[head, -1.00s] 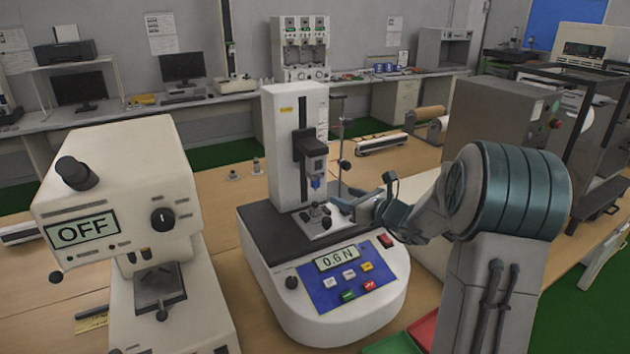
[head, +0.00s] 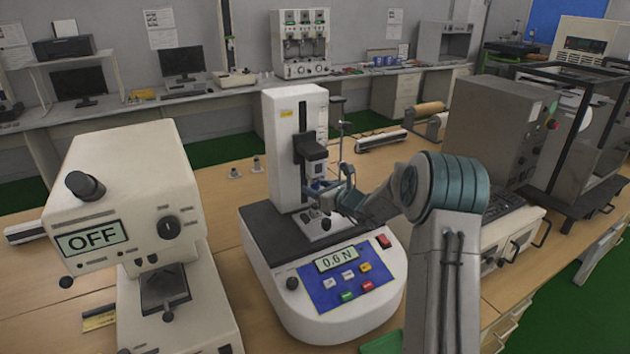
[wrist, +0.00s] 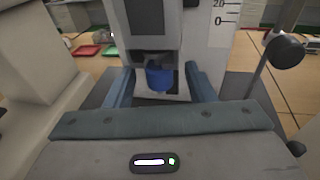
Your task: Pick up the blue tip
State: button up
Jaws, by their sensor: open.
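The blue tip (wrist: 159,76) hangs under the dark vertical head of the white test stand, seen in the wrist view. My gripper (wrist: 160,88) is open, with one blue finger on each side of the tip and a visible gap to both. In the head view my gripper (head: 326,187) is at the front of the stand (head: 284,150), just below its dark head (head: 311,148). There the tip is mostly hidden by the gripper.
The stand's base (head: 320,300) has a display reading 0.6 N and coloured buttons. A white machine with an OFF display (head: 125,190) stands at left. A thin rod stand (head: 343,130) is close on the right. Two small metal pieces (head: 256,164) lie on the table behind.

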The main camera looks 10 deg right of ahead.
jog(key=shift+w+a, duration=0.3)
jog(key=shift+w, duration=0.2)
jog(key=c, duration=1)
jog(key=shift+f+b, duration=0.1)
jog(key=shift+b, duration=0.35)
jog(key=shift+c, duration=0.2)
